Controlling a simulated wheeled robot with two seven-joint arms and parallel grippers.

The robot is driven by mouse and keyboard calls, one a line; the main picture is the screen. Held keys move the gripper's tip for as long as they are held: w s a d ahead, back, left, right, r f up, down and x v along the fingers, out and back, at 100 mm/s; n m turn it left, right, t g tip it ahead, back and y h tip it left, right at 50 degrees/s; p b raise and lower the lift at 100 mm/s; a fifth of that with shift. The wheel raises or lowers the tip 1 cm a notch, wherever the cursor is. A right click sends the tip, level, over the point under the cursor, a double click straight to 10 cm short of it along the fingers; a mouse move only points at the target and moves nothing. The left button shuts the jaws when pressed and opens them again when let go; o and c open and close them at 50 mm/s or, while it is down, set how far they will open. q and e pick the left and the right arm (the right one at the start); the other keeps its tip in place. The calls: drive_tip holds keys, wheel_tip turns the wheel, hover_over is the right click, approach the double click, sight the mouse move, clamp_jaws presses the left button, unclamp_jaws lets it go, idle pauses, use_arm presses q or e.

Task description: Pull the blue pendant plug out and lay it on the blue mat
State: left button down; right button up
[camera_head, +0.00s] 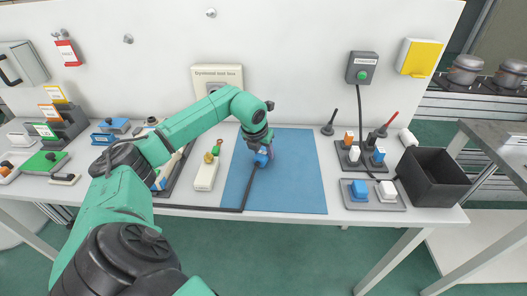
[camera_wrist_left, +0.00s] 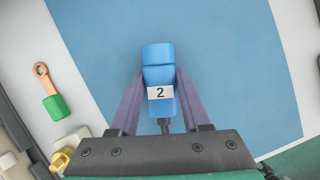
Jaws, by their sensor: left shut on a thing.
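The blue plug (camera_wrist_left: 159,54) carries a white label with the number 2. My left gripper (camera_head: 263,159) is shut on it, with one finger on each side of the plug in the left wrist view. Both are over the blue mat (camera_head: 298,183), in its left half. Whether the plug touches the mat or hangs just above it, I cannot tell. A dark cable (camera_head: 249,192) runs from the plug toward the mat's front left. My right gripper is not in view.
A white strip (camera_head: 206,177) with green and yellow pieces lies left of the mat. A grey tray (camera_head: 373,207) with a blue and a white block, a plug holder, and a black bin (camera_head: 434,178) stand right of it. The mat's right half is clear.

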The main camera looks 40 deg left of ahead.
use_arm(q)
drive_tip(key=shift+f+b, duration=0.35)
drive_tip(key=shift+f, duration=0.15)
drive_tip(key=shift+c, duration=1.4)
unclamp_jaws()
drive_tip(key=shift+r, duration=0.1)
drive_tip(key=shift+s+r, duration=0.1)
drive_tip(key=shift+r, duration=0.25)
drive_tip(key=v, duration=1.3)
drive_tip(key=shift+s+r+b, duration=0.15)
drive_tip(key=shift+r+b, duration=0.2)
drive_tip(key=shift+b, duration=0.05)
drive_tip(key=shift+d, duration=0.1)
